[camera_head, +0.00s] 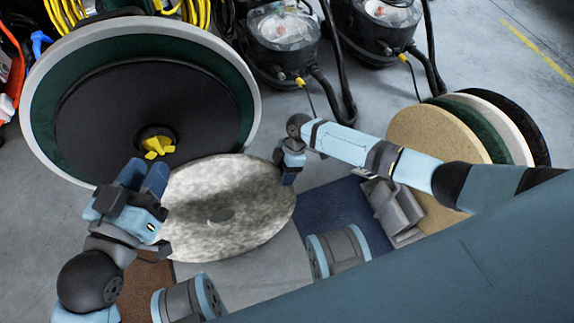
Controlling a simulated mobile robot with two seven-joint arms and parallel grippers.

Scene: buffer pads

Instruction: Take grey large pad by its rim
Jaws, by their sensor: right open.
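The grey large pad (244,190) is a mottled grey-white disc with a small centre hole, in the middle of the head view. I cannot tell whether those fingers grip the rim. My right gripper (289,172) is open at the pad's upper right rim. The view does not show clearly whether its fingers straddle or touch the rim.
A big round machine underside (100,110) with a green ring and yellow centre clip stands at upper left. Several upright pads, the front one beige (428,135), stand at right. Two vacuum cleaners (284,32) stand at the back. A blue mat (340,205) lies right of the grey pad.

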